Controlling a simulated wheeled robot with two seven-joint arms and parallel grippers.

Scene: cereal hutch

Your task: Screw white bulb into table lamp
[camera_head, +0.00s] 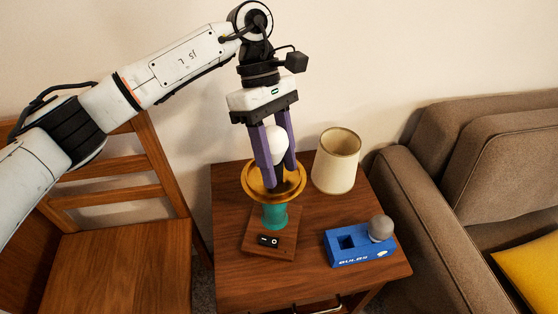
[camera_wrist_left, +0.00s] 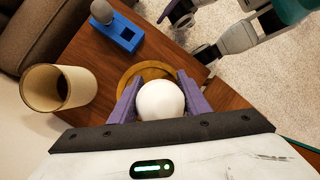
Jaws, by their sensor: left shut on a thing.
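My left gripper (camera_head: 274,160) points down over the table lamp, its purple fingers shut on the white bulb (camera_head: 277,143). In the left wrist view, the bulb (camera_wrist_left: 161,100) sits between the two fingers (camera_wrist_left: 160,105). The lamp has a round gold dish (camera_head: 255,190), a green stem (camera_head: 275,215) and a square wooden base (camera_head: 258,243) with a black switch. The bulb's lower end is hidden by the fingers, so I cannot tell whether it touches the socket. In the left wrist view, my right gripper (camera_wrist_left: 190,35) shows at the top, away from the lamp; its fingertips are unclear.
The lamp stands on a wooden side table (camera_head: 230,275). A cream lampshade (camera_head: 336,163) stands at the back right. A blue bulb box (camera_head: 345,248) holds a grey bulb (camera_head: 381,228) beside an empty hole. A wooden chair (camera_head: 120,265) is left, a brown sofa (camera_head: 420,215) right.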

